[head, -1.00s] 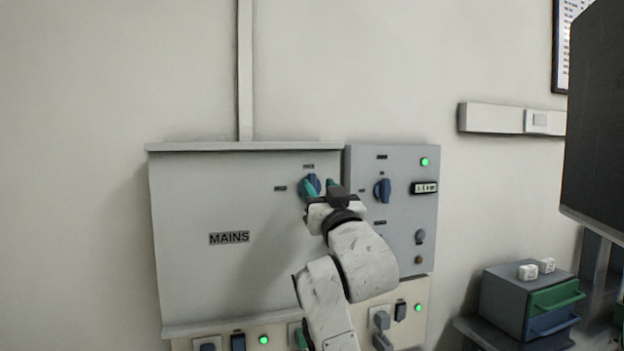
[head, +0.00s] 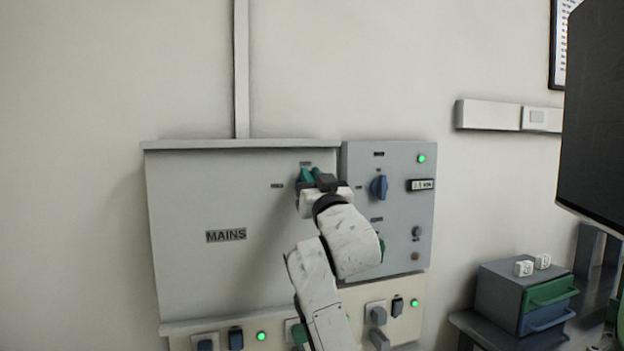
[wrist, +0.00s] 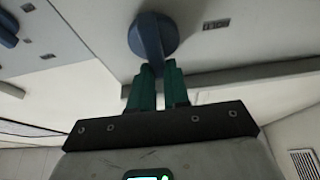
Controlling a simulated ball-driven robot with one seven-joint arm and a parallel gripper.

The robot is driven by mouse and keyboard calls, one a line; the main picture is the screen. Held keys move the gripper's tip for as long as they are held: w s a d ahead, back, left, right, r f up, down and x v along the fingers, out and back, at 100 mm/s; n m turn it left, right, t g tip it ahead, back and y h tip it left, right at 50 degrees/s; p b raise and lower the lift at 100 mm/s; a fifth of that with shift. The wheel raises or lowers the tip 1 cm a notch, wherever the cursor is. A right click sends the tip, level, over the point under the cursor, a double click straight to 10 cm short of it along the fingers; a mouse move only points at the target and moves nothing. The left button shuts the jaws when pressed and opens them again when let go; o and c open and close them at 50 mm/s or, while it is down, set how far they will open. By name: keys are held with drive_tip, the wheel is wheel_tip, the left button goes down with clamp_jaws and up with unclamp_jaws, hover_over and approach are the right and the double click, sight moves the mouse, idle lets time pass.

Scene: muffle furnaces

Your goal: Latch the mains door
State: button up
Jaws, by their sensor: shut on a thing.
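The mains door (head: 215,270) is a grey panel marked MAINS, lying flush in its cabinet in the head view. Its round blue latch knob sits near the upper right corner, largely hidden there by my fingers. The wrist view shows the blue knob (wrist: 152,36) clearly, with a raised grip bar running down toward my fingers. My gripper (head: 309,174) reaches it from below right. In the wrist view my green fingers (wrist: 156,76) are shut on the bar of the knob. Small labels sit above and to the left of the knob; their text is too small to read.
A grey control panel (head: 400,235) with another blue knob (head: 379,187) and a green lamp stands close on the right. Sockets and switches line the strip (head: 270,322) below. A small drawer box (head: 505,290) and a dark screen (head: 595,110) are further right.

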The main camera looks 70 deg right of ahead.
clamp_jaws()
